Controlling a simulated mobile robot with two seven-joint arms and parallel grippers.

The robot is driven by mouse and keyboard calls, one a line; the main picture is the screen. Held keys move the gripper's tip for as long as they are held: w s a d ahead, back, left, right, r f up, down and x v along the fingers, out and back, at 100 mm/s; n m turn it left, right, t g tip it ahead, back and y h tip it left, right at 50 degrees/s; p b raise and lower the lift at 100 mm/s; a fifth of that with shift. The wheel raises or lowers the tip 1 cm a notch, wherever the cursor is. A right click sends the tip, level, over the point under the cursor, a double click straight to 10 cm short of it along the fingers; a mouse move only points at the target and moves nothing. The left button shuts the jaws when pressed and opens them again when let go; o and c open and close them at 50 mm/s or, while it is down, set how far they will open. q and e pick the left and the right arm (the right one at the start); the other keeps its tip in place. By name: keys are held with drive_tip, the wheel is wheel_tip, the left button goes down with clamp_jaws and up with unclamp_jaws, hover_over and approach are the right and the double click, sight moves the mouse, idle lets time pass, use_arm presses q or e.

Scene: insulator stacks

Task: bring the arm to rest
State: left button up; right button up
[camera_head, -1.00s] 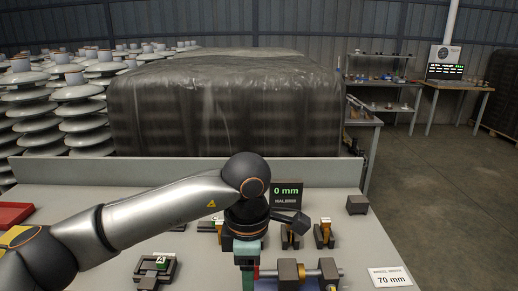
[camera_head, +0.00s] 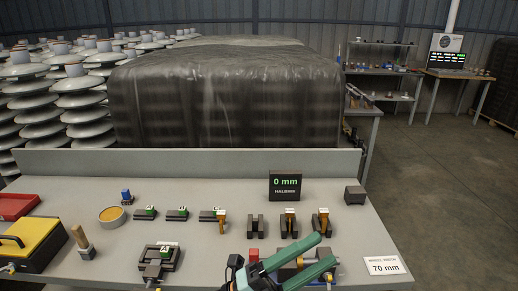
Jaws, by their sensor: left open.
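My left gripper (camera_head: 326,250) shows at the bottom of the head view, right of the middle. Its two teal fingers are spread apart and point up and to the right. I see nothing held between them. They pass in front of a fixture (camera_head: 290,270) with dark blocks on the bench's front part and hide much of it. My right gripper is not in view.
The grey bench (camera_head: 340,225) carries a display (camera_head: 285,186) reading 0 mm, several small dark holders, a block marked A (camera_head: 164,253), a yellow box (camera_head: 30,240) and a 70 mm sign (camera_head: 384,266). A wrapped pallet (camera_head: 225,100) stands behind.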

use_arm(q)
drive_tip(key=w+a+f+n+t+y+p, duration=0.1)
drive_tip(key=w+a+f+n+t+y, duration=0.1)
drive_tip(key=a+f+n+t+y, duration=0.55)
drive_tip(key=w+a+f+n+t+y, duration=0.25)
drive_tip(key=a+f+n+y, duration=0.65)
drive_tip(key=n, duration=0.5)
drive_tip(key=s+a+f+n+g+y, duration=0.2)
drive_tip(key=s+a+f+n+g, duration=0.1)
drive_tip(key=s+f, duration=0.5)
drive_tip(key=s+a+f+n+g+y, duration=0.2)
drive_tip(key=s+a+f+n+g, duration=0.2)
drive_tip(key=f, duration=0.8)
drive_tip(key=s+a, duration=0.2)
drive_tip(key=s, duration=0.2)
drive_tip(key=shift+s+p, duration=0.2)
drive_tip(key=shift+p, duration=0.15)
drive_tip(key=shift+d+n, duration=0.1)
drive_tip(key=shift+n, duration=0.15)
